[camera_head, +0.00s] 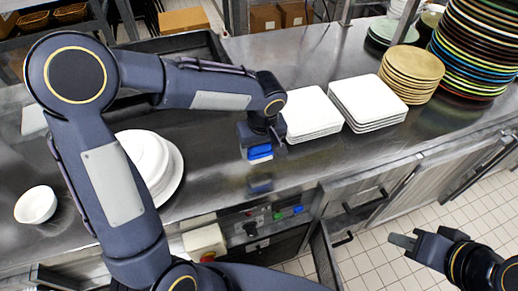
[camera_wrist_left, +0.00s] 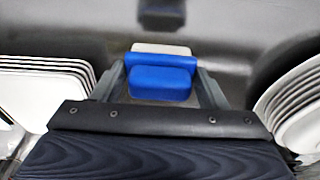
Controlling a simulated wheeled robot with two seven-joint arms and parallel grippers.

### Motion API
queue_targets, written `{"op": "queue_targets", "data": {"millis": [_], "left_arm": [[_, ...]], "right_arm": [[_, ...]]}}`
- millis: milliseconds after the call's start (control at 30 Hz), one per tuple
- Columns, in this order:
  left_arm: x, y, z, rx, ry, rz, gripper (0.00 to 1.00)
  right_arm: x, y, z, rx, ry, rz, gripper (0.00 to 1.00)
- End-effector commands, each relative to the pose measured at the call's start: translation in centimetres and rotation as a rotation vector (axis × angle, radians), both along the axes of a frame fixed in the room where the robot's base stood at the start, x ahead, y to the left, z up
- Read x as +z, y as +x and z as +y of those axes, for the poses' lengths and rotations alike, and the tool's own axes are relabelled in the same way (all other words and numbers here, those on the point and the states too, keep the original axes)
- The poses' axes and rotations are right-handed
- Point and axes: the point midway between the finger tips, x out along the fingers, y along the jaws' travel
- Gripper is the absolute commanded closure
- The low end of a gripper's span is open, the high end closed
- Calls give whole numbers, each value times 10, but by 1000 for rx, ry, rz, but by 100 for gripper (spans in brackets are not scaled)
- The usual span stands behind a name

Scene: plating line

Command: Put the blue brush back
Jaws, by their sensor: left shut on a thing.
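The blue brush (camera_head: 260,153) is between the fingers of my left gripper (camera_head: 262,146), above the steel counter (camera_head: 235,180) near its front edge. In the left wrist view the brush (camera_wrist_left: 160,80) shows a blue body with a pale strip along its far side. The fingers of my left gripper (camera_wrist_left: 158,84) are shut on it from both sides. A blue reflection shows below it, on the counter's front edge. My right gripper (camera_head: 418,243) is at the lower right, over the tiled floor, away from the counter; its finger gap is not clear.
Two stacks of white square plates (camera_head: 311,112) (camera_head: 367,101) stand right of the brush. Tan plates (camera_head: 412,72) and a tall stack of coloured plates (camera_head: 478,50) stand further right. White round plates (camera_head: 148,165) and a white bowl (camera_head: 36,205) are on the left.

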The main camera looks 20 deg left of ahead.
Motion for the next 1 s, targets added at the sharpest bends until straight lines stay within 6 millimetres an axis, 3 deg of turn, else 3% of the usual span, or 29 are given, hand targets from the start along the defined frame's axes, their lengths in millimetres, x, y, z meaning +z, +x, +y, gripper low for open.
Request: {"op": "queue_targets", "data": {"millis": [300,500,833,867,1000], "left_arm": [[-22,17,7,1,0,3,52],[-50,16,7,-1,1,3,52],[-54,17,7,0,0,-1,52],[-54,17,7,0,1,-1,32],[-53,17,7,0,1,-1,14]], "right_arm": [[7,0,0,0,0,0,74],[8,0,0,0,0,0,74],[5,0,0,0,0,0,74],[5,0,0,0,0,0,74],[6,0,0,0,0,0,74]]}}
